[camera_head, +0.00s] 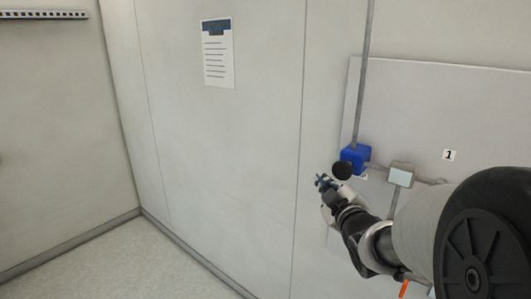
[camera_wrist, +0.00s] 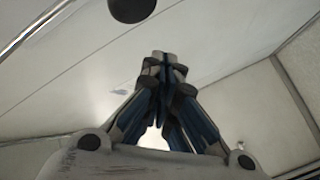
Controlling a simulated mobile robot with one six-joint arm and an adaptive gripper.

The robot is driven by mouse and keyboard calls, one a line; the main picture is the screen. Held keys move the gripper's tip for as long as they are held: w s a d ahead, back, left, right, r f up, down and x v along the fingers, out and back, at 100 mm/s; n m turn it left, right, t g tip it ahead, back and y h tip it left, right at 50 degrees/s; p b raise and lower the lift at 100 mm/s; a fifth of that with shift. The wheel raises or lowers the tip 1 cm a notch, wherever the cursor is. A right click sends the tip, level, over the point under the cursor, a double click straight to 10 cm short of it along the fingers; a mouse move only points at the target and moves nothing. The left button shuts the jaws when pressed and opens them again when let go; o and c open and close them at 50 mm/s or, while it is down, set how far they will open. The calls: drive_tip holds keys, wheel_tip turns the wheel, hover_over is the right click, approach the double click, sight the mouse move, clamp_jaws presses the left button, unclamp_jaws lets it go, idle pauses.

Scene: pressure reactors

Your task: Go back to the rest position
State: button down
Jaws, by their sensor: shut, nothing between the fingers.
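My gripper (camera_head: 324,182) is at the end of my outstretched arm, in the right half of the head view. It is in front of the wall, just left of and below a blue valve body (camera_head: 352,157) with a round black knob (camera_head: 342,171). In the wrist view my gripper (camera_wrist: 165,62) has its blue-sided fingers pressed together with nothing between them. A dark round knob (camera_wrist: 131,8) shows at the top of the wrist view, apart from the fingertips.
A vertical metal pipe (camera_head: 364,70) rises from the blue valve. A small grey box gauge (camera_head: 401,174) sits right of it, on a panel (camera_head: 425,110) labelled 1 (camera_head: 449,155). A printed sheet (camera_head: 218,54) hangs on the wall. The floor (camera_head: 130,265) at lower left is clear.

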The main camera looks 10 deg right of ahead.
drive_tip(key=s+a+f+m+g, duration=0.2)
drive_tip(key=s+a+f+g, duration=0.1)
drive_tip(key=s, duration=0.7)
drive_tip(key=s+a+f+m+g+y, duration=0.1)
drive_tip(key=s+a+f+m+g, duration=0.2)
drive_tip(key=s, duration=0.8)
drive_tip(key=s+a+f+m+g, duration=0.3)
drive_tip(key=s+a+g, duration=0.3)
drive_tip(key=s+a, duration=0.3)
drive_tip(key=shift+s+g+y, duration=0.3)
drive_tip(key=shift+s+y, duration=0.1)
drive_tip(key=shift+s, duration=0.85)
drive_tip(key=shift+d+m, duration=0.1)
drive_tip(key=shift+m, duration=0.2)
